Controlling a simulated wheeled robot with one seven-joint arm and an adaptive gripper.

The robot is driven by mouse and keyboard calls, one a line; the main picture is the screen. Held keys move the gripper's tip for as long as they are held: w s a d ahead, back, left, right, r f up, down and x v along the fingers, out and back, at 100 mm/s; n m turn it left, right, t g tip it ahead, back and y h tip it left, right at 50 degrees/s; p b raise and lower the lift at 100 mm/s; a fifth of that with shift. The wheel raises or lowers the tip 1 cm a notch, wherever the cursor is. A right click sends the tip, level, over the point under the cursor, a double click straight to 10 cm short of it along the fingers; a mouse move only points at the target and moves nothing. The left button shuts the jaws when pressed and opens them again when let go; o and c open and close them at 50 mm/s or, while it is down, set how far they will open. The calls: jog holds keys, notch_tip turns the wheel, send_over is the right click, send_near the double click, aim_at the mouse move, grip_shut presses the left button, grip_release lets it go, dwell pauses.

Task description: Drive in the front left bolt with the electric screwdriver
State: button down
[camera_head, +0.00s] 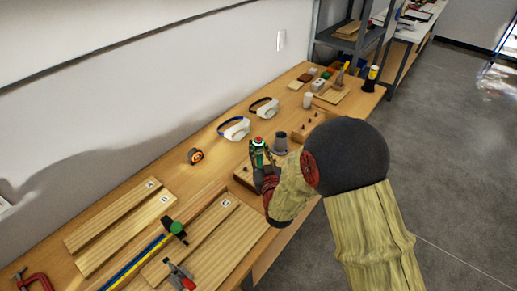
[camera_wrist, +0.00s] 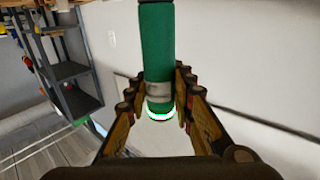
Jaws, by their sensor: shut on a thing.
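My gripper (camera_head: 262,166) is shut on the green electric screwdriver (camera_head: 258,146), just above the workbench near its front edge. In the wrist view the green screwdriver body (camera_wrist: 156,45) stands between the fingers of my gripper (camera_wrist: 157,88), and a bright green-white ring glows on it. A wooden block (camera_head: 243,176) shows partly beneath and to the left of my gripper. The front left bolt cannot be made out; my gripper and arm hide much of the block. The screwdriver's tip is hidden, so contact with a bolt cannot be told.
A grey cup-like holder (camera_head: 280,143) stands close to the right of the screwdriver. Boards (camera_head: 125,225) and clamps (camera_head: 180,276) occupy the left part.

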jog(key=shift+f+b, duration=0.6)
jog(key=shift+b, duration=0.05)
dwell(1.4)
jog(key=shift+f+b, duration=0.25)
jog(key=shift+b, duration=0.95)
dwell(4.4)
